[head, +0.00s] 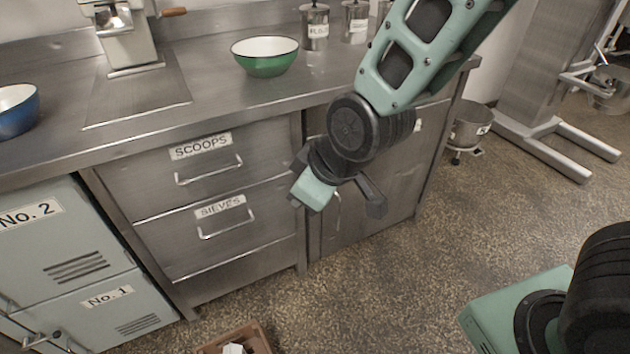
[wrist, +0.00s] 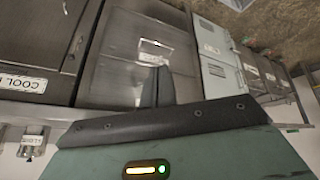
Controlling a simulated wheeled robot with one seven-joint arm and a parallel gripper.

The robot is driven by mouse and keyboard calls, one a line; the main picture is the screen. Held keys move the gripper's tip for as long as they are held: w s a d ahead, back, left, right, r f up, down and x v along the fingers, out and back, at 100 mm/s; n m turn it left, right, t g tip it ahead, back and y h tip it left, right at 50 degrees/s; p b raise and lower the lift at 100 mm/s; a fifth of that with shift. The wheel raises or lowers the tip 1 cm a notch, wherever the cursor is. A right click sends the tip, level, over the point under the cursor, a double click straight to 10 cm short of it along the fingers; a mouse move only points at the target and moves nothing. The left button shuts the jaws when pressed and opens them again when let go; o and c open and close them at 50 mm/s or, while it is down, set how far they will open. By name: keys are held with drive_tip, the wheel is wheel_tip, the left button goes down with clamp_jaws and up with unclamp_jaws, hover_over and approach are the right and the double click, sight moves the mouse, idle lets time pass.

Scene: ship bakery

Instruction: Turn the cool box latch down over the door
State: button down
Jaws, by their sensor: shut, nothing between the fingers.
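The cool box door (head: 402,180) is the steel front right of the drawers in the head view, partly hidden by my arm and gripper. In the wrist view the cool box (wrist: 30,45) is at the left, with a label reading "COOL" and a cut-off second word. A bar handle (wrist: 76,46) shows on its front and also in the head view (head: 338,212). My gripper (wrist: 156,76) is shut and empty, in front of the drawers in the wrist view. In the head view it hangs before the cabinet, apart from the door as far as I can tell.
Drawers labelled SCOOPS (head: 205,165) and SIEVES (head: 222,222) have protruding handles left of my gripper. The counter (head: 200,95) edge runs above, holding a green bowl (head: 264,58). A brown crate (head: 235,338) is on the floor.

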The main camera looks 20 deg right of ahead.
drive_tip(key=w+d+f+n+t+b, duration=0.4)
drive_tip(key=w+f+n+t+b, duration=0.1)
drive_tip(key=w+f+b, duration=0.4)
drive_tip(key=w+d+f+n+t+b, duration=0.5)
drive_tip(key=w+f+t+b, duration=0.2)
drive_tip(key=f, duration=0.5)
drive_tip(key=shift+w+t+h+b, duration=0.4)
drive_tip(key=shift+w+b, duration=0.7)
drive_tip(key=shift+b, duration=0.1)
drive_tip(key=w+d+b, duration=0.2)
drive_tip(key=w, duration=0.9)
drive_tip(key=shift+w+d+b, duration=0.15)
drive_tip(key=shift+w+b, duration=0.05)
drive_tip(key=shift+b, duration=0.15)
drive_tip(key=shift+d, duration=0.1)
